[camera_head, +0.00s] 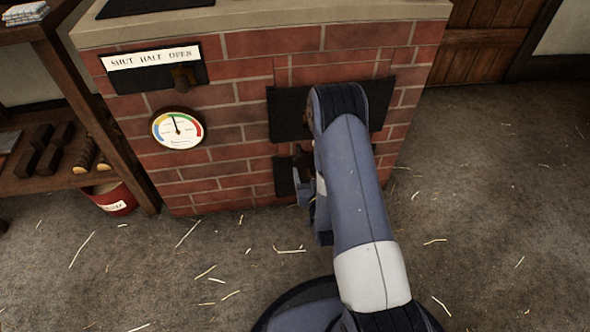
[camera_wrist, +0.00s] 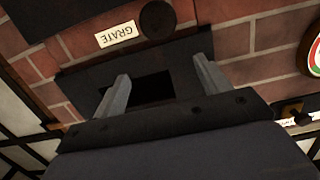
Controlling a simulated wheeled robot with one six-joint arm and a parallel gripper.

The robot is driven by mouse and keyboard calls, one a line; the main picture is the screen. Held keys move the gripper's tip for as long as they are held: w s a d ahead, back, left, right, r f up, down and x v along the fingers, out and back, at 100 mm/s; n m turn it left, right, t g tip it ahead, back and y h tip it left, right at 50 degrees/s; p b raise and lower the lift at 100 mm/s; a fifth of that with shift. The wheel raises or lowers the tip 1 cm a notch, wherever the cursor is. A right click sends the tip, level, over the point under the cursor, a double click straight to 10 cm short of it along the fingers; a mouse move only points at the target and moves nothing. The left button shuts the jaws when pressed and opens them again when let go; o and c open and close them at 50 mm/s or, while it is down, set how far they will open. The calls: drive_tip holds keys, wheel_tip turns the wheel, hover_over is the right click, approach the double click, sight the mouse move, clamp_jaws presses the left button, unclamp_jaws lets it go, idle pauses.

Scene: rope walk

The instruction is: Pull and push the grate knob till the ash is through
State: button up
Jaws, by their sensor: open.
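The grate knob (camera_wrist: 158,20) is a dark round knob at the top of the wrist view, beside a white label reading GRATE (camera_wrist: 116,35), which appears upside down. My gripper (camera_wrist: 161,68) is open, its two grey fingers apart with nothing between them. The knob lies beyond the fingertips, apart from them in the picture. Between the fingers shows a dark rectangular opening in a black plate (camera_wrist: 80,85) on the brick wall. Any ash inside cannot be made out. In the head view my arm covers most of the gripper and the grate area.
The brick stove (camera_head: 235,165) carries a dial gauge (camera_head: 177,129) and a SHUT HALF OPEN slider plate (camera_head: 152,66). A wooden shelf (camera_head: 95,120) and red bucket (camera_head: 112,198) stand left. The straw-strewn floor (camera_head: 480,200) is open on the right.

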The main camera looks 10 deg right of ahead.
drive_tip(key=t+b, duration=0.1)
drive_tip(key=b, duration=0.1)
approach(302, 161)
drive_tip(key=w+b, duration=0.1)
drive_tip(key=w, duration=0.4)
drive_tip(key=w+b, duration=0.1)
drive_tip(key=w, duration=0.5)
drive_tip(key=shift+d+f+b, duration=0.1)
drive_tip(key=shift+f+b, duration=0.1)
drive_tip(key=shift+b, duration=0.1)
drive_tip(key=shift+c, duration=0.5)
